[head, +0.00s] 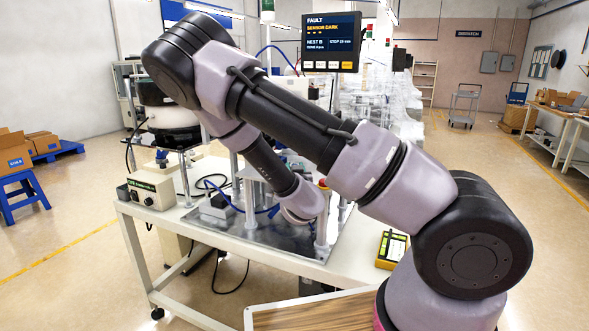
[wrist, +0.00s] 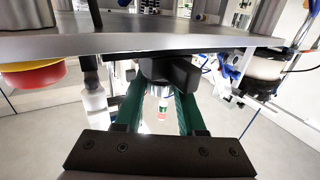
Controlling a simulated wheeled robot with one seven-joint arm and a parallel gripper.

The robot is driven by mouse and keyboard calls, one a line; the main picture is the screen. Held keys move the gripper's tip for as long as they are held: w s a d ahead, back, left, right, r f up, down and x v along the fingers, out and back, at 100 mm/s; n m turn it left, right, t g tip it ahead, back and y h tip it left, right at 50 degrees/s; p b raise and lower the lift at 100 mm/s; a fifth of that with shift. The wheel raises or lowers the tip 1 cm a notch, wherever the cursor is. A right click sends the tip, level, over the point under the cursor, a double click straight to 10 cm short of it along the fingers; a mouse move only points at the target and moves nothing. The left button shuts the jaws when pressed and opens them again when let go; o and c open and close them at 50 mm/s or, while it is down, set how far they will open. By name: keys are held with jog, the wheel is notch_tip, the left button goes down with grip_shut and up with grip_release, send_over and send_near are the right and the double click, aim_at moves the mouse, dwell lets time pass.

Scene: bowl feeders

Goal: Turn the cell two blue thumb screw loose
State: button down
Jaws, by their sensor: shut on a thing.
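In the wrist view my gripper (wrist: 166,84) reaches up under the edge of a grey metal plate (wrist: 140,42). Its two green fingers are closed on a dark part (wrist: 168,70) just below the plate. The fingertips and black bracket-like shapes hide most of what is held, and I see no clear blue screw head there. In the head view my arm bends down over the machine on the white table (head: 180,228), and its links hide the gripper and the cell's thumb screws.
A red and yellow button (wrist: 32,76) hangs near the plate at left in the wrist view. A screen (head: 331,42) reads FAULT, SENSOR DARK. A bowl feeder (head: 168,115), a green-fronted control box (head: 150,190) and a yellow handheld device (head: 391,249) stand around the arm.

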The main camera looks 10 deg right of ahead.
jog(key=shift+d+r+n+y, duration=0.1)
jog(key=shift+n+y, duration=1)
jog(key=shift+y, duration=0.6)
jog(key=shift+d+n+y, duration=0.1)
jog(key=shift+n+y, duration=1)
jog(key=shift+y, duration=0.6)
jog(key=shift+w+a+n+g+y, duration=0.1)
jog(key=shift+n+g+y, duration=0.85)
jog(key=shift+y, duration=0.65)
jog(key=shift+n+y, duration=0.45)
jog(key=shift+y, duration=0.05)
jog(key=c, duration=0.5)
grip_release()
